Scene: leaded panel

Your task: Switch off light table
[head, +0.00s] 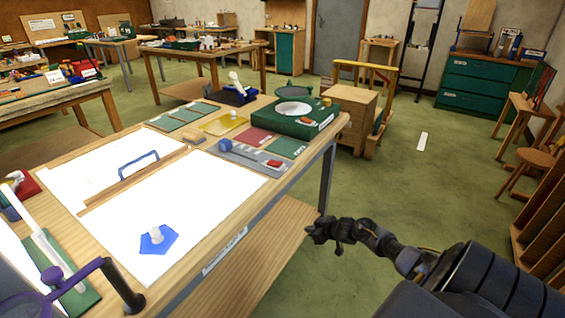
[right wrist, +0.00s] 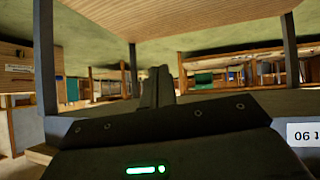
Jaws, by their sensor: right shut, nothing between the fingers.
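The light table (head: 215,190) is a bright white glowing surface set into the wooden workbench, so it looks lit. A wooden bar (head: 130,183) crosses it. A blue glass piece (head: 165,243) with a white knob lies on the near half, and a blue handle (head: 139,160) stands on the far half. I cannot make out its switch for certain. My right gripper (head: 318,232) is shut and empty, just off the bench's right side and apart from it. Its dark fingers show in the right wrist view (right wrist: 157,88). My left gripper is not in view.
A grey base (head: 249,157) with a blue knob and a red part sits at the bench's far right, by a green box (head: 297,121). A white label (head: 224,251) is on the bench edge. A wooden lower shelf (head: 255,262) juts out beneath. Open green floor lies right.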

